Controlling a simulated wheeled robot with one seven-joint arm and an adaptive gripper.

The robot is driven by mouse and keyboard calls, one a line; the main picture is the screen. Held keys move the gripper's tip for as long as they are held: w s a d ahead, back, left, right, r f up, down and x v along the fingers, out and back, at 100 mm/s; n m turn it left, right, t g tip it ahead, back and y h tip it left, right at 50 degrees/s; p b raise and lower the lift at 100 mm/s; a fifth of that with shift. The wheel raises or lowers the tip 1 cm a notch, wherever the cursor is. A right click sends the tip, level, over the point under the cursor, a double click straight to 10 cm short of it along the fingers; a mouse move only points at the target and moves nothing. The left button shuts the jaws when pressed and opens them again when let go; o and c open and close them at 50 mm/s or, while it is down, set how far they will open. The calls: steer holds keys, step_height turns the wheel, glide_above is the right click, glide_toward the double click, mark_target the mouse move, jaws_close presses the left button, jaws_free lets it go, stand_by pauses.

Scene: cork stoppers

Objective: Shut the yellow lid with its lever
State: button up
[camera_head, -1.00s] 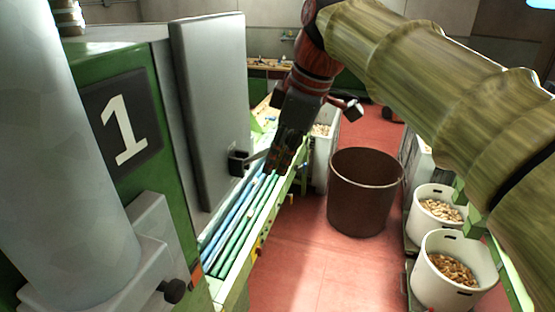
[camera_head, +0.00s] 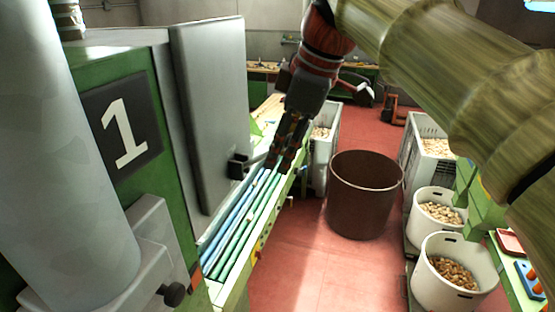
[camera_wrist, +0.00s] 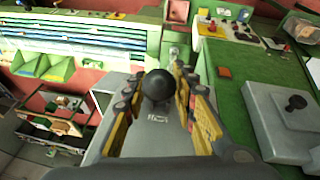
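The lid (camera_head: 212,110) is a tall panel standing upright at the left in the head view. It looks grey, and I see no yellow on it. Its lever (camera_head: 240,166) has a dark bracket near the lower right edge, and a thin rod points toward my gripper (camera_head: 284,148). In the wrist view, a black ball knob (camera_wrist: 158,85) sits between the two yellow-padded fingers of my gripper (camera_wrist: 160,80). The fingers are apart, one on each side of the knob. I cannot tell whether either touches it. The rod's far end is hidden by the fingers in the head view.
Blue and green rails (camera_head: 240,228) run beneath my gripper. A brown bin (camera_head: 364,198) stands on the red floor, with white tubs of corks (camera_head: 455,290) at the right. Open floor lies between.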

steer(key=v, duration=0.9)
steer(key=shift+a, duration=0.1)
stand_by(0.5)
